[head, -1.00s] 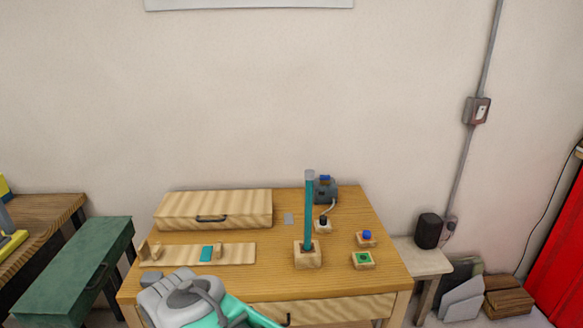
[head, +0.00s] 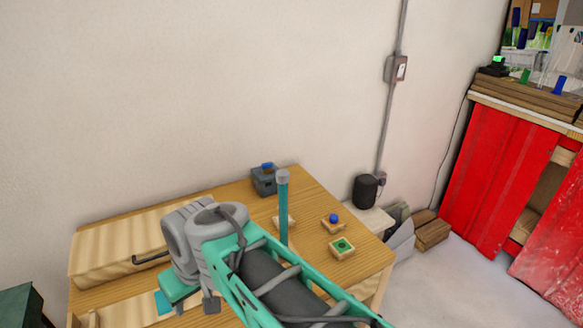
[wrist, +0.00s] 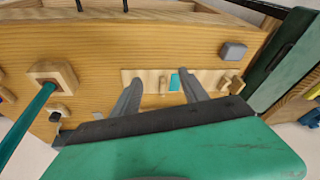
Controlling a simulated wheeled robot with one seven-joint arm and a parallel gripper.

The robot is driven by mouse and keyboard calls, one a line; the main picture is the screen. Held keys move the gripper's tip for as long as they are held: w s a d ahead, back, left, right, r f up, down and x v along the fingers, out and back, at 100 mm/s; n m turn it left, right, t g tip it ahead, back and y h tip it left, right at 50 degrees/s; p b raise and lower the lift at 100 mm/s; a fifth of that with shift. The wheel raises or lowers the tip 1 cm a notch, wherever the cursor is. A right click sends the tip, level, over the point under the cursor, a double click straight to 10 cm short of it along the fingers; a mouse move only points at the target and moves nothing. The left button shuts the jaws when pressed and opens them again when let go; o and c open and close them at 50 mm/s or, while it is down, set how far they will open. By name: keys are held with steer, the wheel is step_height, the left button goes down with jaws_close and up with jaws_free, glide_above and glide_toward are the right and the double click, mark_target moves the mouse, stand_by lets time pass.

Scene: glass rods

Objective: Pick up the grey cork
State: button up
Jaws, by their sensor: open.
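The grey cork (head: 282,176) sits on the upper end of the tall teal tube (head: 283,215), which stands upright on the table. In the wrist view the teal tube (wrist: 30,125) rises from a wooden base (wrist: 52,76) at left, and its top end is out of the frame. My gripper (wrist: 160,76) is open and empty, with its two grey fingers apart above the wooden rack (wrist: 205,78). It is left of the tube in the head view, clear of the cork. A teal piece (wrist: 175,82) lies on the rack.
A grey rounded block (wrist: 233,51) lies on the table in the wrist view. A drawer box (head: 105,245) stands at the table's back left. A grey device (head: 264,182) and small bases with a blue knob (head: 334,218) and a green button (head: 342,245) surround the tube.

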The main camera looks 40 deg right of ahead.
steer(key=w+d+r+p, duration=0.1)
steer(key=w+d+r, duration=0.25)
steer(key=r, duration=0.25)
steer(key=p, duration=0.3)
glide_toward(282, 172)
step_height(282, 172, down, 3)
steer(key=shift+t+h, duration=0.3)
steer(key=shift+t, duration=0.1)
steer(key=b+x, duration=0.1)
steer(key=x, duration=0.1)
steer(key=b+x, duration=0.4)
steer(key=shift+w+a+f, duration=0.15)
steer(key=shift+a+f, duration=0.1)
steer(key=shift+f, duration=0.1)
steer(key=shift+w+f, duration=0.2)
steer(key=shift+r, duration=0.1)
steer(key=shift+c, duration=0.3)
jaws_close()
